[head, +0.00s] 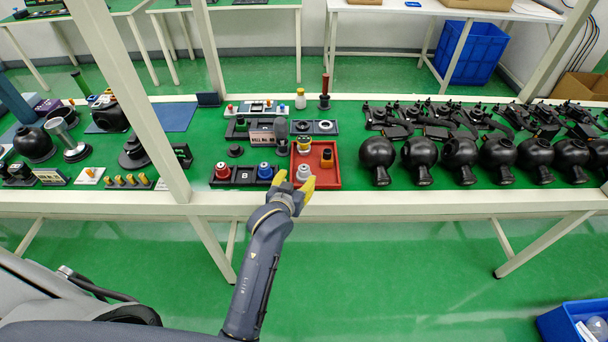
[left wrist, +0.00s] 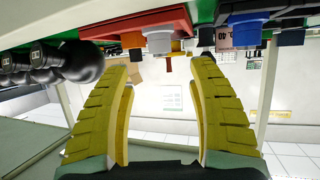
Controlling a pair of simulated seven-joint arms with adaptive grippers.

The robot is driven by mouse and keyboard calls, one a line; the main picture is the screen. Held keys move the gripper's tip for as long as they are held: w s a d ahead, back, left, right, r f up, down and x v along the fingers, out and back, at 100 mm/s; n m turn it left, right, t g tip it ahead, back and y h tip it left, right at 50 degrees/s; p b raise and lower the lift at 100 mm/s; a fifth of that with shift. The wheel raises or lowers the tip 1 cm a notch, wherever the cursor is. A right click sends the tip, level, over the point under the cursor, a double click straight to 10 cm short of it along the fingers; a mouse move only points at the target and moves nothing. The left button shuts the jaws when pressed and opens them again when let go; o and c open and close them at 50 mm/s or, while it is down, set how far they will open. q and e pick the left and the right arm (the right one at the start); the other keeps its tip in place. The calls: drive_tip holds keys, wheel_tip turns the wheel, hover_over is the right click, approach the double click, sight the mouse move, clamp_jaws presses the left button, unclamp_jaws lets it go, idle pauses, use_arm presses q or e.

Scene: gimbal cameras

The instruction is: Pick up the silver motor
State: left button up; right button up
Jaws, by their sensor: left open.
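The silver motor (head: 304,173) stands in the front left part of the red tray (head: 333,182) on the green table. It also shows as a pale cylinder (left wrist: 158,43) in the left wrist view, which is upside down. My left gripper (head: 296,181) is open, its yellow fingers at the tray's front left corner, just in front of the silver motor. In the left wrist view the fingers (left wrist: 160,66) are apart with nothing between them, and the motor lies beyond the tips. My right gripper is not in view.
An orange motor (head: 326,155) and a yellow-and-black one (head: 304,145) share the tray. A black holder (head: 245,182) with red (head: 222,170) and blue (head: 265,170) motors stands close on the left. Black round housings (head: 378,155) line the right. A pale table edge (head: 400,198) runs in front.

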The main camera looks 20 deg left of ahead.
sight(303, 169)
use_arm(q)
drive_tip(key=shift+x, duration=4.55)
drive_tip(key=shift+w+r, duration=0.1)
drive_tip(key=shift+r, duration=0.05)
drive_tip(key=shift+c, duration=0.5)
clamp_jaws()
